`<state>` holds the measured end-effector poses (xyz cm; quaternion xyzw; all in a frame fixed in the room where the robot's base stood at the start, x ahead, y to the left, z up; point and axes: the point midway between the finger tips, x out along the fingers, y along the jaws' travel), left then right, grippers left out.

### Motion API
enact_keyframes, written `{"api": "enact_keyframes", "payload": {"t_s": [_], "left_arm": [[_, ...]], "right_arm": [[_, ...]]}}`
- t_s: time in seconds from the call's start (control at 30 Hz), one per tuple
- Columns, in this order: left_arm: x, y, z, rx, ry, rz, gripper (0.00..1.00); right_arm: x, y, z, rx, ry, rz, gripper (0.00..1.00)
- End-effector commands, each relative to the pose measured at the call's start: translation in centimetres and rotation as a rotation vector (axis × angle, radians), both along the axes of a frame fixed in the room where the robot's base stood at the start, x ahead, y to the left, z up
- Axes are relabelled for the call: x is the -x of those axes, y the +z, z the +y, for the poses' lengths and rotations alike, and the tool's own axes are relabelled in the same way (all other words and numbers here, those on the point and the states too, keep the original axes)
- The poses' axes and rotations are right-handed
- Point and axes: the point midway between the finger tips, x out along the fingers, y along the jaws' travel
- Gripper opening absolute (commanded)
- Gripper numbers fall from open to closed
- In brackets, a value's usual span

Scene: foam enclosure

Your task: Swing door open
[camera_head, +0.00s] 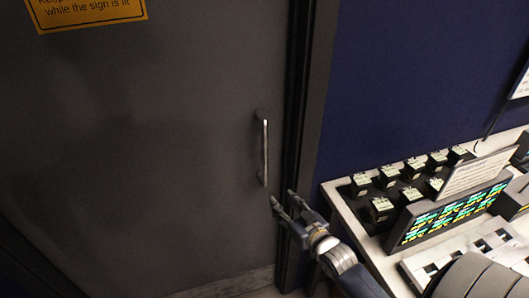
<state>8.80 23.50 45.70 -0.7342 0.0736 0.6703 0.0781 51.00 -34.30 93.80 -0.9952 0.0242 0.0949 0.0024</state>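The dark grey door (150,140) fills the left and middle of the view and looks shut against its dark frame (303,120). A slim vertical metal handle (264,152) is on the door near its right edge. My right gripper (282,200) is just below and slightly right of the handle's lower end in the picture. Its two fingers are apart, with nothing seen between them. I cannot tell how far it is from the door in depth. My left gripper is not in the view.
A white-topped desk (345,205) stands right of the door frame, close to my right arm. It holds several black button blocks (381,208) and a lit display panel (450,215). A yellow sign (85,8) is on the door. The wall (410,80) is dark blue.

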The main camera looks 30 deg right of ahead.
Motion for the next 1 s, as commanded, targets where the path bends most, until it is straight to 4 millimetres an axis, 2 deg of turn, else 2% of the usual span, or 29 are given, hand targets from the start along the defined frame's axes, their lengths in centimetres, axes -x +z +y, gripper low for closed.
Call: {"api": "enact_keyframes", "payload": {"t_s": [0.03, 0.1, 0.2, 0.3, 0.47, 1.0], "left_arm": [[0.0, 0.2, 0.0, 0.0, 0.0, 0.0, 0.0], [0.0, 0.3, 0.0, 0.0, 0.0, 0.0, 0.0], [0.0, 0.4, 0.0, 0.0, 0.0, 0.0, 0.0], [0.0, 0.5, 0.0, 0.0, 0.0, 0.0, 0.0], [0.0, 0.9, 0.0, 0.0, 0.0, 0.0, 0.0], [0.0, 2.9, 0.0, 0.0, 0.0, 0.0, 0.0]], "right_arm": [[-0.2, 3.2, 0.1, 0.003, 0.007, -0.053, 0.38], [-0.3, 6.5, 0.2, 0.004, 0.016, -0.111, 0.38], [-0.2, 9.5, 0.4, 0.005, 0.025, -0.164, 0.38], [-0.3, 10.8, 0.5, 0.006, 0.028, -0.187, 0.38], [-1.3, 11.2, 0.5, 0.006, 0.029, -0.193, 0.38], [-9.4, 11.1, 0.3, 0.006, 0.029, -0.191, 0.38]]}}
